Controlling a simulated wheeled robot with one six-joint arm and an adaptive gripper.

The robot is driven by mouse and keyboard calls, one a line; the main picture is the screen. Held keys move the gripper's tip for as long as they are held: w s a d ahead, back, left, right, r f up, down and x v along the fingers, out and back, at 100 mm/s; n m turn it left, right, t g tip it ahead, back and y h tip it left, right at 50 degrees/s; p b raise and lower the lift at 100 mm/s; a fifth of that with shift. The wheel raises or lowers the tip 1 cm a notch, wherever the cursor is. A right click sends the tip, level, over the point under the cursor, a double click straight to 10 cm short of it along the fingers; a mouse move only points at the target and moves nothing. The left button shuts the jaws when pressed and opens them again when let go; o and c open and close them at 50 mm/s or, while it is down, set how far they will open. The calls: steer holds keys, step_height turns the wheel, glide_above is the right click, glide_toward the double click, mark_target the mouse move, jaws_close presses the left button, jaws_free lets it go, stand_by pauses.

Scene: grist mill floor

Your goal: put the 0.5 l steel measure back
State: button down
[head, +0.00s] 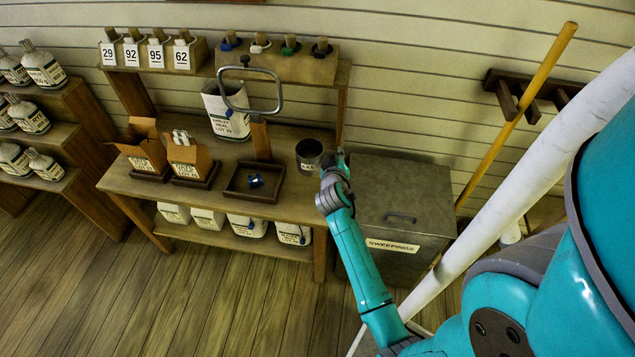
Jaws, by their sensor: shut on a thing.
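The steel measure (309,154) is a dark grey cylinder with a pale label, at the right end of the wooden bench. It looks upright with its open top facing up. My gripper (327,163) is at its right side, shut on it. The fingers are small in this view and partly hidden by my wrist. I cannot tell whether the measure's base touches the bench top.
A wooden tray (230,191) with a blue item stands left of the measure, near a metal hoop (248,92) on a post. A grey sweepings bin (400,192) stands right of the bench. Open boxes (190,166) stand further left.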

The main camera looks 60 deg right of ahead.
step_height(320, 180, down, 9)
steer(key=s+d+g, duration=0.1)
steer(key=shift+s+d+f+m, duration=0.2)
steer(key=shift+s+d+m, duration=0.15)
steer(key=shift+m, duration=0.05)
steer(key=c, duration=1)
jaws_free()
steer(key=shift+o, duration=0.2)
